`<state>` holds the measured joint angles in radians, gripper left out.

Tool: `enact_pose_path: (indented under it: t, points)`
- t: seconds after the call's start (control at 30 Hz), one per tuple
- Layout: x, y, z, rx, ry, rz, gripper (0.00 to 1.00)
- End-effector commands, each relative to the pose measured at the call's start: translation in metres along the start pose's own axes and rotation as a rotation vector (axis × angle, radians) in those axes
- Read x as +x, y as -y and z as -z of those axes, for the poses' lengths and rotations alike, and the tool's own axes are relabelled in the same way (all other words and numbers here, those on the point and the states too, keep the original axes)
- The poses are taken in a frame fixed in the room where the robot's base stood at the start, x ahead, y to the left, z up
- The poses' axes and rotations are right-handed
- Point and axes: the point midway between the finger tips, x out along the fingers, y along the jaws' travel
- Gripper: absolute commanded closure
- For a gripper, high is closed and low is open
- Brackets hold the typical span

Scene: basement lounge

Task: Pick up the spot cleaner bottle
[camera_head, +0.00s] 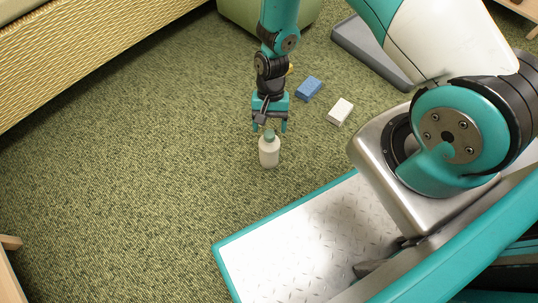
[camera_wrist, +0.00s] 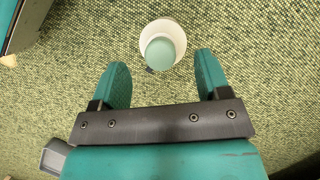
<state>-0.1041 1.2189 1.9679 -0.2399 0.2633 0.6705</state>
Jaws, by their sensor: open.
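The spot cleaner bottle (camera_head: 269,153) is white with a grey-green cap and stands upright on the green carpet in the head view. In the wrist view I see the bottle (camera_wrist: 175,31) from above, just beyond my fingertips and roughly centred between them. My gripper (camera_head: 270,125) hangs down over the carpet, close to the bottle's cap. In the wrist view my gripper (camera_wrist: 160,72) is open, with its two teal fingers spread and nothing between them. Whether a finger touches the bottle I cannot tell.
A blue block (camera_head: 309,88) and a white block (camera_head: 340,111) lie on the carpet right of my gripper. A grey tray (camera_head: 366,51) lies behind them. A green seat (camera_head: 240,16) and a woven yellow sofa (camera_head: 80,55) stand at the back. The carpet left of the bottle is clear.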

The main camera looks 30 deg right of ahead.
Motion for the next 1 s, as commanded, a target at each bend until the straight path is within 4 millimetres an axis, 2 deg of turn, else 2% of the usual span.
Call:
enact_pose_path:
  t: [0.03,0.17,0.43,0.73,1.0]
  points:
    - [0.015,0.000,0.002,-0.001,0.002,-0.001,0.30]
    - [0.033,0.000,0.002,-0.001,0.001,-0.001,0.30]
    - [0.034,0.001,0.000,0.000,-0.001,0.001,0.30]
    - [0.034,0.001,0.000,0.000,-0.001,0.001,0.99]
    - [0.035,0.000,0.000,0.000,0.000,-0.001,1.00]
